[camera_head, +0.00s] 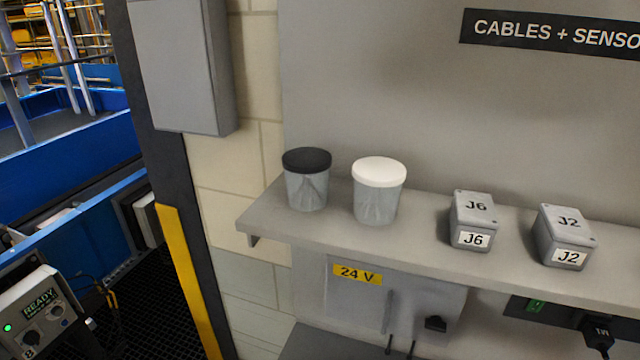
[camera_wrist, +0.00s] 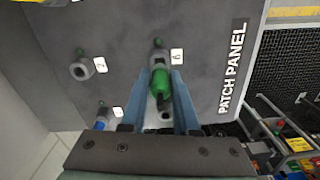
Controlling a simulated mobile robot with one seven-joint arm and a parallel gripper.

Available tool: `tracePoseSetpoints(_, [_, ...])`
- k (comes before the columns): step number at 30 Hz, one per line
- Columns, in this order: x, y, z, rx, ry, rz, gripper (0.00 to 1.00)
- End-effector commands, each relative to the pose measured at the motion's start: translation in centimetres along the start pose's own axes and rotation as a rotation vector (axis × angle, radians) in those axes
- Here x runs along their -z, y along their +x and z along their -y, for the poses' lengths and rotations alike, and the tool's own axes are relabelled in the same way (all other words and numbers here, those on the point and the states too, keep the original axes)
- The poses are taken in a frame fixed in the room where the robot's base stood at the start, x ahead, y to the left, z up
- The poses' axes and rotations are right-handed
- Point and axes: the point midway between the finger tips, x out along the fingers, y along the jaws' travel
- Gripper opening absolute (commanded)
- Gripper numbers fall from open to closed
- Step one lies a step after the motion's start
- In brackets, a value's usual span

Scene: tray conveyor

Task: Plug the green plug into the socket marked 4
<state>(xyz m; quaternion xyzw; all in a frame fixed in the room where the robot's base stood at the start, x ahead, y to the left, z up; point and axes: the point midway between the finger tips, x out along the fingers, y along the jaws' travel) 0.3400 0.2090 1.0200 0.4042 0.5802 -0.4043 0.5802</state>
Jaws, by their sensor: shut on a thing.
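In the wrist view, my gripper (camera_wrist: 160,88) is shut on the green plug (camera_wrist: 161,84), held between its two blue-grey fingers. The plug is in front of the dark grey patch panel (camera_wrist: 215,30), close below a round socket (camera_wrist: 158,58). The white label beside that socket looks like a 6 or 8, turned sideways. I cannot tell whether the plug touches the socket. A second socket (camera_wrist: 81,68) with a label is to the left. No label reads clearly as 4. The head view shows neither my gripper, the plug nor the panel.
A blue plug (camera_wrist: 99,124) sits at the panel's lower left, near a small label. Cables and devices (camera_wrist: 290,140) are at the right. In the head view, a shelf (camera_head: 400,240) carries two tubs (camera_head: 378,190) and two grey boxes, J6 (camera_head: 474,220) and J2 (camera_head: 565,236).

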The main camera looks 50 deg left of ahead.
Motion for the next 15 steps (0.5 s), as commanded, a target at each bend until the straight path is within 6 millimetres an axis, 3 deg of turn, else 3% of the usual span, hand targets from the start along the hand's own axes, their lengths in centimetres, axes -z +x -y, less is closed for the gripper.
tracePoseSetpoints(15, [0.0,-3.9,0.0,-0.001,0.0,0.0,0.0])
